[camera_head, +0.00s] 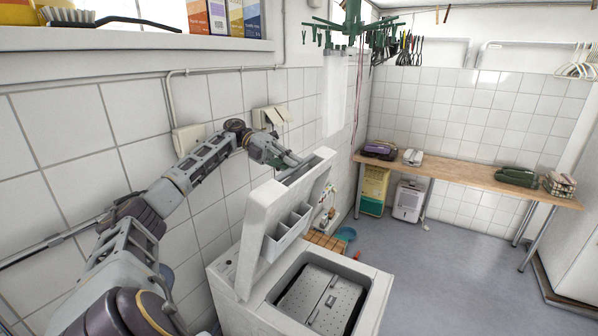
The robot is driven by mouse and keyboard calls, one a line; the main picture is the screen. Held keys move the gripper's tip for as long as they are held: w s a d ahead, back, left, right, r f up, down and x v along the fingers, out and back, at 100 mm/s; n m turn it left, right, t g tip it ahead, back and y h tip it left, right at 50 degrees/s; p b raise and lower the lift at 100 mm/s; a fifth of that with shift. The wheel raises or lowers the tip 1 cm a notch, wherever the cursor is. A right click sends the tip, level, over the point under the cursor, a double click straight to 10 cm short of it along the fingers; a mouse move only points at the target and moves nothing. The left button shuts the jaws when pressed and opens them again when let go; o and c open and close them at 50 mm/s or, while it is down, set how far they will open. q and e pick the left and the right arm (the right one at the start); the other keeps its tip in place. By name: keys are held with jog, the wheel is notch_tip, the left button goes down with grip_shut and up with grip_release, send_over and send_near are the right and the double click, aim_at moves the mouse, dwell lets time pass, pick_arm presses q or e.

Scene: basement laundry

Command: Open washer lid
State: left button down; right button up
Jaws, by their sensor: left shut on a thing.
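The white washer (232,292) stands low in the middle of the head view. Its lid (262,232) is raised and tilted steeply up, with the compartments on its inner face showing. The open top shows a grey perforated inner cover (322,300). My left arm comes in from the left, and my left gripper (290,160) is at the upper edge of the lid, shut on it. The fingertips are partly hidden behind the lid edge. My right gripper is not in view.
The tiled wall (60,125) with pipes and a socket runs close behind the lid and my left arm. A shelf with boxes (235,15) is above. A green hanger rack (350,28) hangs overhead. A wooden table (470,178) stands at the back; the floor (440,265) to the right is clear.

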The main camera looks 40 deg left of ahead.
pick_arm(q)
jog(key=shift+v, duration=0.8)
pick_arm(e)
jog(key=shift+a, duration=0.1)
pick_arm(q)
jog(key=shift+f, duration=0.1)
jog(key=c, duration=1.4)
grip_release()
jog(key=shift+c, duration=0.2)
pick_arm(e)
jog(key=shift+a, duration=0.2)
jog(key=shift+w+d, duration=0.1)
